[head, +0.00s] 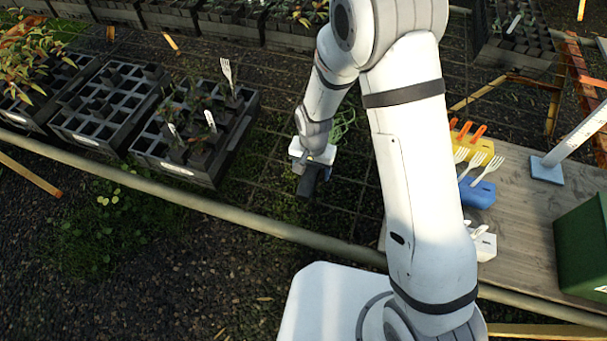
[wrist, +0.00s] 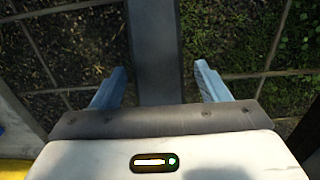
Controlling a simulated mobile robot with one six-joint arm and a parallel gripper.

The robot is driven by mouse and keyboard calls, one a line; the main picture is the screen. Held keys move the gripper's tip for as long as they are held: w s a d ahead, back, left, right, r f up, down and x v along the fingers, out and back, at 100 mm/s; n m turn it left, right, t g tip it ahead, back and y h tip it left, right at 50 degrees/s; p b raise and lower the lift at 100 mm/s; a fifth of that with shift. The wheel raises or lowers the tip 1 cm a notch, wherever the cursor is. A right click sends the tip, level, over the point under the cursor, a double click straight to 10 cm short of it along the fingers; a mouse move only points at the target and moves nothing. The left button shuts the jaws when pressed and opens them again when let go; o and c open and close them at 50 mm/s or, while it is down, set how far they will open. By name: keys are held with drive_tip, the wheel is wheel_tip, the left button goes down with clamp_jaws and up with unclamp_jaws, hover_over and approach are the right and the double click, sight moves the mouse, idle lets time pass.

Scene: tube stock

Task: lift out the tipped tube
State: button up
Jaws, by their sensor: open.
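The tipped tube (head: 307,184) is a dark grey, straight-sided pot lying on its side on the wire mesh bench. In the head view one end sticks out below my gripper (head: 310,163), and green leaves (head: 344,120) show just beyond it. In the wrist view the tube (wrist: 155,45) runs from the top edge down between the two blue-grey fingers of my gripper (wrist: 160,82). The fingers are open, one on each side of it, with a small gap at each side. The tube's middle is hidden by my gripper.
A black tray (head: 205,178) with several tubes, labels and a white fork stands left of my gripper, beside more trays (head: 75,135). A pale rail (head: 250,226) runs along the front. At right, a wooden table (head: 530,215) holds caddies and a green box (head: 580,250).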

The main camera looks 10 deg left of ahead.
drive_tip(key=c, duration=1.1)
drive_tip(key=shift+c, duration=0.2)
